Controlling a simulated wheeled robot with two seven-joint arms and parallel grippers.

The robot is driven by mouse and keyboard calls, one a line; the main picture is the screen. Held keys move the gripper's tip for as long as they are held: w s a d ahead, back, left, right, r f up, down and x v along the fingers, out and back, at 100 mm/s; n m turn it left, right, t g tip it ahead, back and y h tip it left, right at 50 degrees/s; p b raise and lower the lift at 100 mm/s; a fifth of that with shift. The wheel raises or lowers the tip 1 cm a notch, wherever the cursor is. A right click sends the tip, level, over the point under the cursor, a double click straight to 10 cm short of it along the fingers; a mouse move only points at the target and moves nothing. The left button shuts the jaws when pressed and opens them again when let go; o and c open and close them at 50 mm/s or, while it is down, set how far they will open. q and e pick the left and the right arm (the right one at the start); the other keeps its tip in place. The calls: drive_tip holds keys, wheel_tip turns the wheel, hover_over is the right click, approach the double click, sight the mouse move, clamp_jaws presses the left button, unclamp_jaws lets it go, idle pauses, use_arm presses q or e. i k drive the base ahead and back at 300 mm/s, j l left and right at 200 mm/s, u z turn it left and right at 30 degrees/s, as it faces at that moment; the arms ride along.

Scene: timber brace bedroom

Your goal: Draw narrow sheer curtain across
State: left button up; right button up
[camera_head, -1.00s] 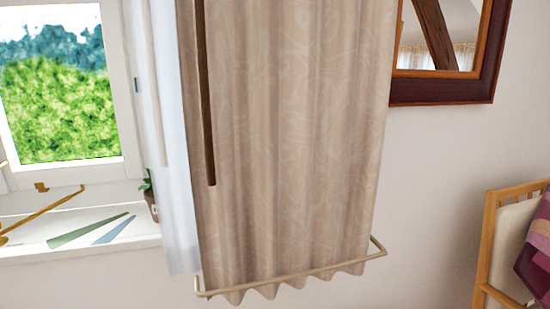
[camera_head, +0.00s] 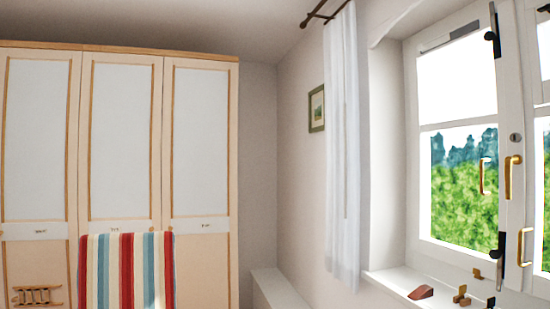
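A narrow white sheer curtain (camera_head: 343,150) hangs bunched on the left side of the window (camera_head: 455,150). It hangs from a dark rod (camera_head: 322,14) near the ceiling, and its lower end reaches about sill level. A thin pale strip runs down the curtain's face. The window glass to the right of it is uncovered. Neither of my grippers is in view.
A tall three-door wardrobe (camera_head: 122,165) stands at the left, with a striped cloth (camera_head: 126,270) in front of it. A low white box-like ledge (camera_head: 277,290) sits in the corner. Small wooden pieces and a reddish wedge (camera_head: 421,292) lie on the windowsill (camera_head: 393,283).

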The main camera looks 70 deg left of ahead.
sight(344, 273)
drive_tip(key=u, duration=1.85)
drive_tip(key=i, duration=0.25)
